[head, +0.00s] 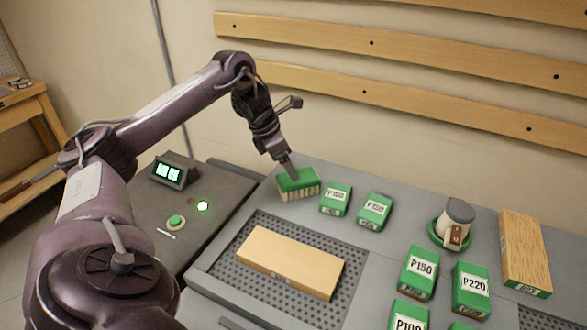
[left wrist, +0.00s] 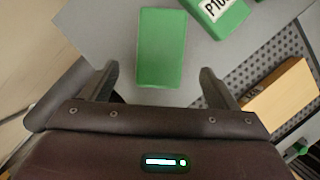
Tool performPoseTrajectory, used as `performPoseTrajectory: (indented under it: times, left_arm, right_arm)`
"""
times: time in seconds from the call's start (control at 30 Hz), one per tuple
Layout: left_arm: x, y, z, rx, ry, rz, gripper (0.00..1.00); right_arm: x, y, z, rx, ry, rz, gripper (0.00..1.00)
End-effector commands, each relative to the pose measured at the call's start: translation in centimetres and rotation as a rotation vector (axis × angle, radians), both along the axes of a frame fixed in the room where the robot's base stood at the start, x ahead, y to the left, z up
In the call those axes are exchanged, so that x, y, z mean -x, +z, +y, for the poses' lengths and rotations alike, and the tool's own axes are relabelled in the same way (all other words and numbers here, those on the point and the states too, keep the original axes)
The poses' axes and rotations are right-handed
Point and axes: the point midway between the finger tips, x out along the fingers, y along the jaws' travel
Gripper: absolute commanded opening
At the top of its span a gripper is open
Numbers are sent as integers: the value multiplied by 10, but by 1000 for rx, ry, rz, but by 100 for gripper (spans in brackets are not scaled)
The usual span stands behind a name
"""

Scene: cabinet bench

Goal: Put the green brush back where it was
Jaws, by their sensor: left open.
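The green brush (head: 298,183) stands on the grey bench at its back left, green block up and pale bristles down. In the left wrist view the brush's green top (left wrist: 162,48) lies ahead of and between my fingers. My left gripper (head: 287,165) is right above the brush, fingers pointing down. In the left wrist view my left gripper (left wrist: 160,85) is open, with a gap between each finger and the brush. Whether the fingertips reach down beside the block is hard to tell. My right gripper does not show.
Green labelled blocks (head: 335,198) stand just right of the brush. A wooden board (head: 290,262) lies on a perforated panel in front. A cup in a green holder (head: 455,222) and another board (head: 524,253) stand right. A lit display (head: 170,172) is left.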

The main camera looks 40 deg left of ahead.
Motion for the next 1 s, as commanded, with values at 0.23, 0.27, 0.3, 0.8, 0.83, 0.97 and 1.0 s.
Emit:
performPoseTrajectory:
  times: [0.23, 0.27, 0.3, 0.8, 0.83, 0.97, 1.0]
  left_arm:
    - [11, 31, 5, 0, -1, 0, 82]
    - [11, 32, 6, -1, -1, 1, 82]
    - [12, 32, 6, 0, -1, 1, 82]
    - [12, 32, 6, 1, -2, 2, 82]
    - [12, 32, 6, 1, -2, 2, 82]
    - [12, 32, 6, 1, -2, 2, 82]
    - [12, 31, 6, 0, 0, 1, 82]
  right_arm:
    - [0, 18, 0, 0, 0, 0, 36]
    - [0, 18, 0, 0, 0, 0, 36]
    - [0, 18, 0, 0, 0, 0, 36]
    - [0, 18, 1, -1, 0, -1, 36]
    - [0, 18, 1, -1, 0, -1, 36]
    - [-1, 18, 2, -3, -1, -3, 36]
    - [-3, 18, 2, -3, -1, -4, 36]
